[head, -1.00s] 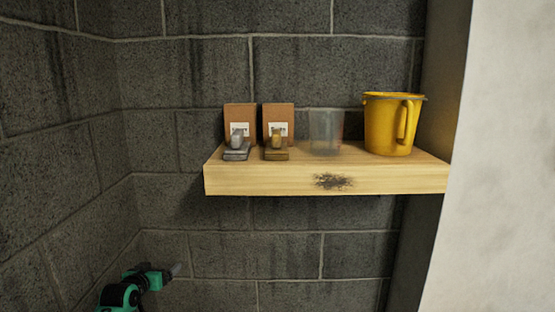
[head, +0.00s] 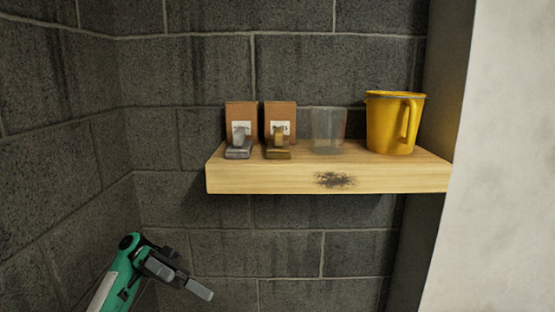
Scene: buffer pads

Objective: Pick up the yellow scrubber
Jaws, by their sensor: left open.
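Two small scrubbers with handles sit side by side on the wooden shelf (head: 270,179), toward its left end. The yellow scrubber (head: 278,152) is a brownish-yellow block with an upright grip, standing in front of an orange-brown box. The grey scrubber (head: 238,151) is just left of it. My left gripper (head: 203,285) is open and empty, below and to the left of the shelf, well apart from both scrubbers. My right gripper is not in view.
Two orange-brown boxes with white labels (head: 241,114) stand behind the scrubbers. A clear cup (head: 327,128) and a yellow jug (head: 391,125) stand to the right on the shelf. Dark block walls close in behind and left. The space below the shelf is clear.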

